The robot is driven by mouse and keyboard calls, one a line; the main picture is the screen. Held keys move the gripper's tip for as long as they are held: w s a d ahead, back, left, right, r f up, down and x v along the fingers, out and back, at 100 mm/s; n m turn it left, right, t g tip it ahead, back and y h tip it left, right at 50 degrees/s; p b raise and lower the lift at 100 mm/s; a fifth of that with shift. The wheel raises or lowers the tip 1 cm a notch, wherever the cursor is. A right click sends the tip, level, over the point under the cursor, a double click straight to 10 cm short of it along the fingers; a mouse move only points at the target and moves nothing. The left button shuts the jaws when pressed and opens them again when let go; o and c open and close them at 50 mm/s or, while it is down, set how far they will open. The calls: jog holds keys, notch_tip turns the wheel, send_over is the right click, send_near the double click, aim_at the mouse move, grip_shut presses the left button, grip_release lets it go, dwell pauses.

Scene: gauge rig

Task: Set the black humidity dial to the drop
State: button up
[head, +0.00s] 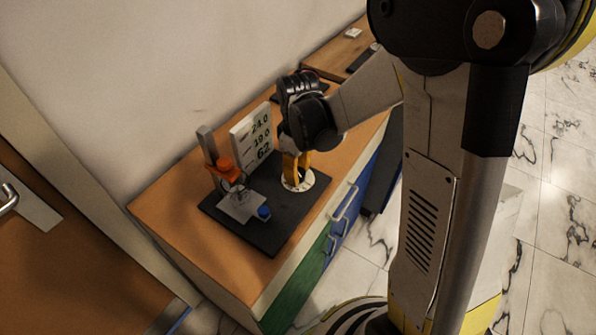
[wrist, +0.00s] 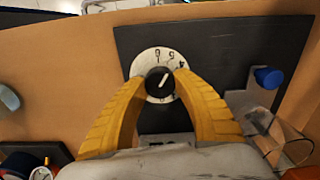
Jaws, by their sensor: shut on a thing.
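The black dial (wrist: 154,78) is a round knob with a white pointer line, set in a white numbered disc (wrist: 150,56). In the wrist view the pointer slants to the upper right. My gripper (wrist: 160,82) has its yellow fingers shut on the knob's two sides. In the head view my gripper (head: 297,168) reaches down onto the white disc (head: 301,184), and the knob is hidden. A white display board (head: 252,137) beside it reads 24.0, 19.0 and 62. I cannot make out a drop mark.
The dial sits on a black base plate (head: 270,237) on a wooden cabinet top (head: 170,210). A stand with an orange clamp (head: 227,170) and a blue knob (head: 264,212) share the plate. A wall runs behind. The cabinet top's left part is clear.

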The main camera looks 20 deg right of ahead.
jog(key=shift+n, duration=0.3)
jog(key=o, duration=1.2)
notch_tip(320, 180, up, 12)
